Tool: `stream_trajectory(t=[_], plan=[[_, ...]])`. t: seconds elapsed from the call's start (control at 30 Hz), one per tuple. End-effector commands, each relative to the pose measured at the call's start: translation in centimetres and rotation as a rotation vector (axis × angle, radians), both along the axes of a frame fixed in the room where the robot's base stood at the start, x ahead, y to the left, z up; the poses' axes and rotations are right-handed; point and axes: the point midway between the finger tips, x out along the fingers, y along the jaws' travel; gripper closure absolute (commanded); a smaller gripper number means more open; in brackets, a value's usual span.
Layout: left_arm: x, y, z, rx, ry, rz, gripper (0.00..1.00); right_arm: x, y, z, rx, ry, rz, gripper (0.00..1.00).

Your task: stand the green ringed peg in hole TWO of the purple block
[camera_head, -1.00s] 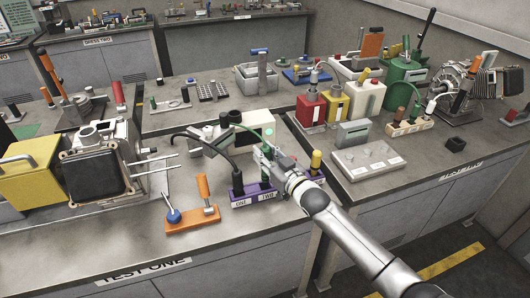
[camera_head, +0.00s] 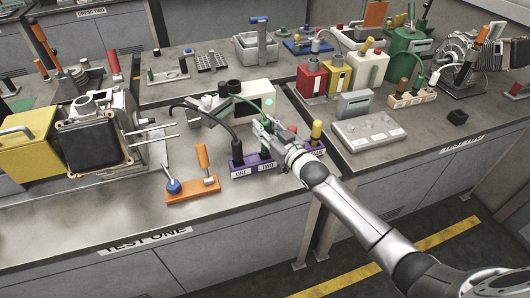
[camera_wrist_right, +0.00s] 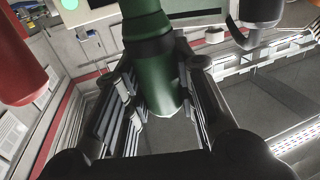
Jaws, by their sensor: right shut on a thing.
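The purple block (camera_head: 240,174) lies near the front of the bench, with labels ONE and TWO showing on its front. A black peg with a cable (camera_head: 237,150) stands at ONE, and a yellow-topped peg (camera_head: 316,132) stands toward the right end. My right gripper (camera_head: 265,132) is over the block near TWO, shut on the green ringed peg (camera_wrist_right: 152,55). The peg is between both fingers in the right wrist view. In the head view my gripper covers most of it, and I cannot tell whether its lower end is in the hole. My left gripper is not in view.
An orange holder (camera_head: 190,191) with an orange-handled tool stands left of the block. A pale box with a green light (camera_head: 257,96) is behind it. A grey panel box (camera_head: 368,134) is at right. Bare bench lies in front of the block.

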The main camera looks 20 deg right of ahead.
Motion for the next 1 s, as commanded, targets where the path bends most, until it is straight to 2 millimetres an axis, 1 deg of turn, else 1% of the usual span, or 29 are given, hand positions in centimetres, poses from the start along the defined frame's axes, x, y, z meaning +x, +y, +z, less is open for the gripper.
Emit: stream_trajectory(t=[1.0], plan=[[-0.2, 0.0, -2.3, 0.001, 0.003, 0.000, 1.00, 0.0, 0.0, -3.0, 0.001, -0.002, 0.000, 1.00]])
